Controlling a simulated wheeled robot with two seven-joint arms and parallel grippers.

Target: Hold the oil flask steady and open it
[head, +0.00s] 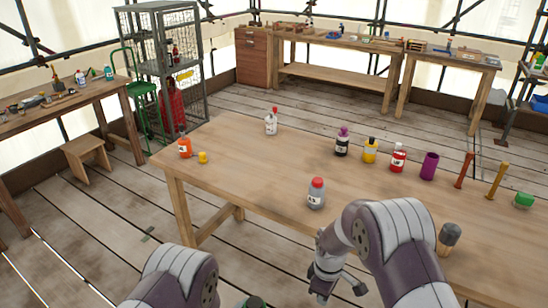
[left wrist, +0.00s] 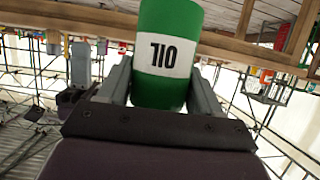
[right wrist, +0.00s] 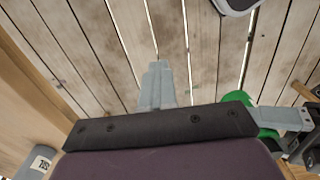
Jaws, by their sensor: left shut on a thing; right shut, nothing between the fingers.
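The oil flask (left wrist: 165,88) is green with a white label whose letters appear upside down in the left wrist view. My left gripper (left wrist: 160,80) is shut on it, one finger on each side. My right gripper (head: 322,291) is shut and empty, in front of the table and apart from the flask. Its closed fingers (right wrist: 157,85) show over the floor.
The wooden table (head: 240,165) carries a grey red-capped bottle (head: 316,194) near its front edge, a dark-topped stub (head: 449,237) and several bottles farther back. An orange jar (head: 185,148) stands at the left end. The air before the table, over the plank floor, holds my arms.

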